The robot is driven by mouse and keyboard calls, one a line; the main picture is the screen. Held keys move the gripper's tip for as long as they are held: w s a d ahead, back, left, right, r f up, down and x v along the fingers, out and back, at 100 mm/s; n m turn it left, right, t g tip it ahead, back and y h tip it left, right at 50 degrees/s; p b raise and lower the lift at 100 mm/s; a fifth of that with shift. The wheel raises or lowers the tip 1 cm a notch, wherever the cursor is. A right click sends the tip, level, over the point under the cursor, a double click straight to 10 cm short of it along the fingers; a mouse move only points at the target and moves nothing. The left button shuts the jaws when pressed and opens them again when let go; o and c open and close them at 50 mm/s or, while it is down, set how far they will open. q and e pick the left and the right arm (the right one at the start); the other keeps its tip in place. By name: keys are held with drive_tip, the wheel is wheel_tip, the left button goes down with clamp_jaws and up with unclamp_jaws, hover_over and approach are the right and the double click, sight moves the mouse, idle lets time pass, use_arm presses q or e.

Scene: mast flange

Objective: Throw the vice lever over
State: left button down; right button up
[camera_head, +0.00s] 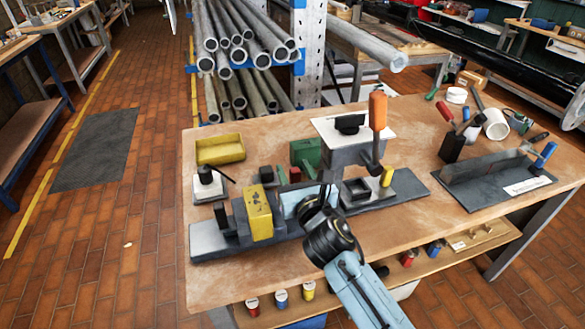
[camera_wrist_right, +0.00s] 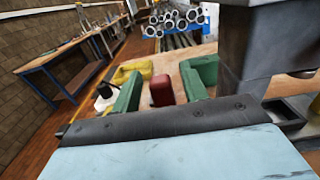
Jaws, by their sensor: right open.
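The lever's orange grip (camera_head: 378,111) stands upright in the head view, on a dark arm at the right side of a grey block (camera_head: 345,155). That block is part of the fixture on the bench and also shows large at the right in the wrist view (camera_wrist_right: 250,50). My right gripper (camera_head: 303,200) is open, low over the fixture's long grey base (camera_head: 205,241), left of the lever and apart from it. In the wrist view its pale blue body fills the foreground; the fingertips are not clear. My left gripper is not in view.
A yellow block (camera_head: 258,212) stands on the base left of my right gripper. A yellow tray (camera_head: 220,149), a green block (camera_head: 306,152) and a small red piece (camera_wrist_right: 161,90) lie behind. A dark angled plate (camera_head: 485,180) and tools occupy the bench's right side.

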drive_tip(key=shift+x, duration=0.9)
clamp_jaws()
